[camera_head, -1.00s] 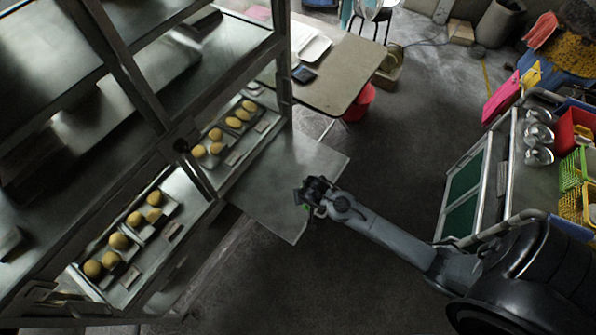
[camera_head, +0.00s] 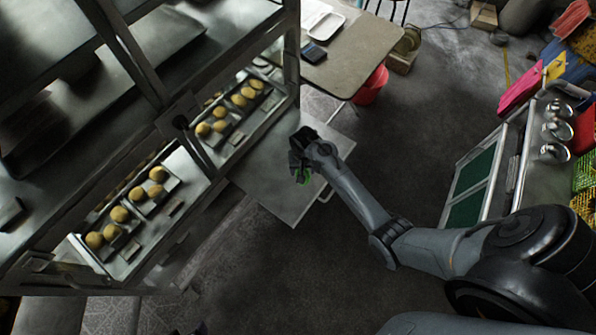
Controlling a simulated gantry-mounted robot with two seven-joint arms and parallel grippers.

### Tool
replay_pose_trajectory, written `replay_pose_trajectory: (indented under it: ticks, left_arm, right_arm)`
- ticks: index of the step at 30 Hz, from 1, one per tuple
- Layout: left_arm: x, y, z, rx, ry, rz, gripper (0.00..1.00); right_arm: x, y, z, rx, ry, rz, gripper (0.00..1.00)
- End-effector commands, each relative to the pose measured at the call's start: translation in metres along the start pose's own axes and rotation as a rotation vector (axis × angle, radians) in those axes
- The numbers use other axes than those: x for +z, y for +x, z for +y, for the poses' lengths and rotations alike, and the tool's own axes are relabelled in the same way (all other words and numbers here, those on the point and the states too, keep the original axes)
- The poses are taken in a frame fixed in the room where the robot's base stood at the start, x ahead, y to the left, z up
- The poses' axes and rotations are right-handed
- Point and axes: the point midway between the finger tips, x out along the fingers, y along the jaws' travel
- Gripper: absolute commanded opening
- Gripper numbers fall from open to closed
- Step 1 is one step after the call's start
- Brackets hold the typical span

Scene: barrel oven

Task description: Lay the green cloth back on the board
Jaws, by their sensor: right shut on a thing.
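My right gripper (camera_head: 301,172) is over the grey metal board (camera_head: 275,190) that juts out beside the rack. The rest of the cloth is hidden by the gripper. I cannot tell whether the cloth touches the board.
A metal rack (camera_head: 150,80) with trays of round yellow-brown buns (camera_head: 120,214) stands on the left. A table (camera_head: 352,55) with a white tray and a dark device is behind the board. A cart (camera_head: 500,165) with metal bowls is at right. The floor between is clear.

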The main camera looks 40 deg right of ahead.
Motion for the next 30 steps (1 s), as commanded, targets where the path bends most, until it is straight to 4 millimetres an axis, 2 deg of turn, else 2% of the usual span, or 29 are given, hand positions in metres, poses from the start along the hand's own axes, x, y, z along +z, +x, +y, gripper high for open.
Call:
replay_pose_trajectory:
  ticks: [2, 7, 13, 21, 30]
  left_arm:
    - [0.002, 0.008, 0.001, 0.002, -0.003, 0.0, 0.64]
    - [0.004, 0.013, 0.002, 0.005, -0.006, 0.0, 0.64]
    - [0.005, 0.015, 0.002, 0.004, -0.005, 0.0, 0.64]
    - [0.009, 0.028, 0.0, -0.002, 0.003, -0.001, 0.64]
    - [0.009, 0.027, -0.001, -0.006, 0.007, -0.002, 0.64]
  right_arm:
    - [-0.011, 0.01, -0.007, 0.0, -0.001, 0.001, 0.41]
    - [-0.022, 0.016, -0.015, 0.0, 0.0, 0.001, 0.41]
    - [-0.023, 0.023, -0.016, 0.001, 0.0, 0.001, 0.41]
    - [-0.023, 0.055, -0.016, 0.001, -0.001, 0.002, 0.41]
    - [-0.023, 0.057, -0.016, 0.0, 0.0, 0.002, 0.41]
